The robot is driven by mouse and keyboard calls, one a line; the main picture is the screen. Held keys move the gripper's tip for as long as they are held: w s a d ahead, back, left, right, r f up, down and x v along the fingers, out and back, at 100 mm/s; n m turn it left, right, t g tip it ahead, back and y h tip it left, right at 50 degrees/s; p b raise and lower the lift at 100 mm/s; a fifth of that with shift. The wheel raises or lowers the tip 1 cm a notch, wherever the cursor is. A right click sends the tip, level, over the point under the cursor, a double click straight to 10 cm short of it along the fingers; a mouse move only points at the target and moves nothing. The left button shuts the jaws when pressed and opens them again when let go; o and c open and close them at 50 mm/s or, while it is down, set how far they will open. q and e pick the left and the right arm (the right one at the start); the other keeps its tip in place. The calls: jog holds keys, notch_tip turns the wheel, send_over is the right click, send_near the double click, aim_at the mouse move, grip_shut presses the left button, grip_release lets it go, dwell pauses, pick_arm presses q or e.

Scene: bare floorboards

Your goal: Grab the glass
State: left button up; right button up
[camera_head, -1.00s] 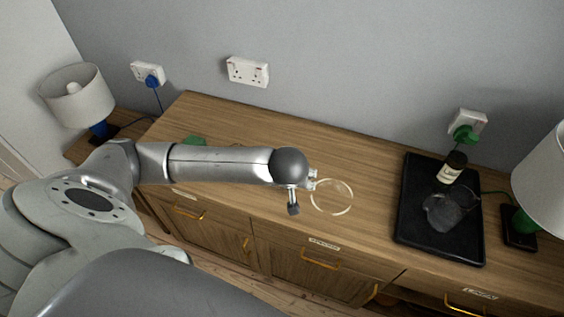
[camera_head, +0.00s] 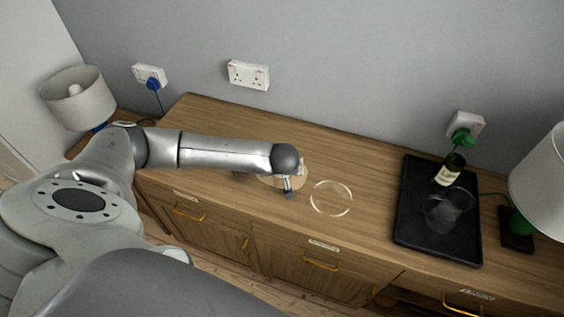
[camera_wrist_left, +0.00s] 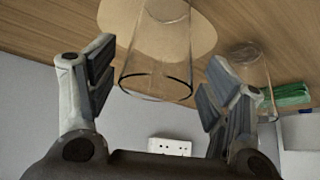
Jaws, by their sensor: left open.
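A clear, empty glass (camera_wrist_left: 158,62) shows in the left wrist view, its dark-edged rim facing the camera. It stands on a pale round coaster (camera_wrist_left: 196,36), which also shows in the head view (camera_head: 298,171) partly behind my arm. My left gripper (camera_head: 290,187) is open, its two fingers on either side of the glass in the wrist view, with gaps showing. How deep the glass sits between them is unclear. A second clear glass (camera_wrist_left: 250,68) stands beyond the right-hand finger in the wrist view, partly hidden by it. My right gripper is not in view.
A clear round disc (camera_head: 331,198) lies on the wooden cabinet (camera_head: 365,180) right of my gripper. A black tray (camera_head: 412,215) holds a dark bottle (camera_head: 448,170) and a clear vessel (camera_head: 447,207). Lamps stand at both ends. A green object (camera_wrist_left: 291,95) is near the second glass.

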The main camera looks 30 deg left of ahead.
pick_arm(q)
jog(key=shift+w+p+x, duration=0.2)
jog(key=shift+p+x, duration=0.15)
jog(key=shift+x, duration=1.55)
jog(key=shift+r, duration=0.15)
jog(key=shift+c, duration=0.2)
jog(key=c, duration=1.2)
